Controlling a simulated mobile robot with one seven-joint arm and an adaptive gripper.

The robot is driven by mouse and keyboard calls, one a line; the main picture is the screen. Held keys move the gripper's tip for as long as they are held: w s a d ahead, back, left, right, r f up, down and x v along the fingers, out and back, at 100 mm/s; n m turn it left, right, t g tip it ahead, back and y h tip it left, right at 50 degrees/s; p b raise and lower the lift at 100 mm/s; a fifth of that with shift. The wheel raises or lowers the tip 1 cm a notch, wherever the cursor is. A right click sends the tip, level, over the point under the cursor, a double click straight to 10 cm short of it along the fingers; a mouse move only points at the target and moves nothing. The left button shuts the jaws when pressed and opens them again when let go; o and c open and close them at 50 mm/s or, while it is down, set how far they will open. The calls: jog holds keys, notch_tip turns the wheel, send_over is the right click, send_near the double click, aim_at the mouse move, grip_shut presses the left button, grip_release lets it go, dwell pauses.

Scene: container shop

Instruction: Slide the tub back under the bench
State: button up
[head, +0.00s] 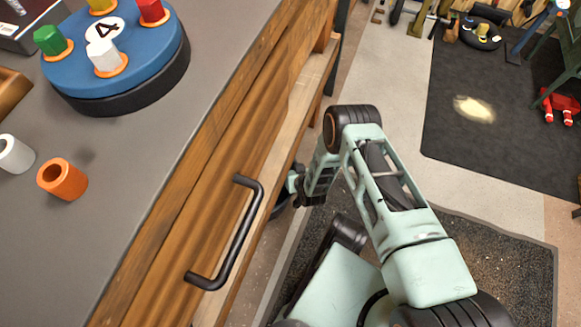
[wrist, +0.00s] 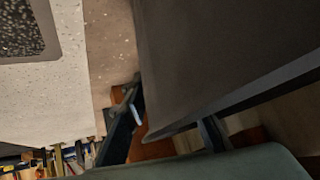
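My gripper (wrist: 172,122) is low at the front of the bench (head: 215,140). In the wrist view its two dark fingers stand well apart, one on each side of the lower corner of a large dark grey panel. This panel looks like the wall of the tub (wrist: 225,50), seen very close. I cannot tell whether the fingers touch it. In the head view my arm reaches down beside the bench edge, and the fingertips are mostly hidden. A small dark curved part of what may be the tub (head: 280,206) shows under the bench by the gripper.
A black bar handle (head: 236,235) sticks out from the bench's wooden front. On the grey top stand a blue round turntable (head: 115,55) with coloured pegs, an orange cylinder (head: 62,179) and a white cylinder (head: 15,154). Floor with dark mats (head: 500,110) lies to the right.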

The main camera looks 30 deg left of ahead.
jog(key=shift+v, duration=3.75)
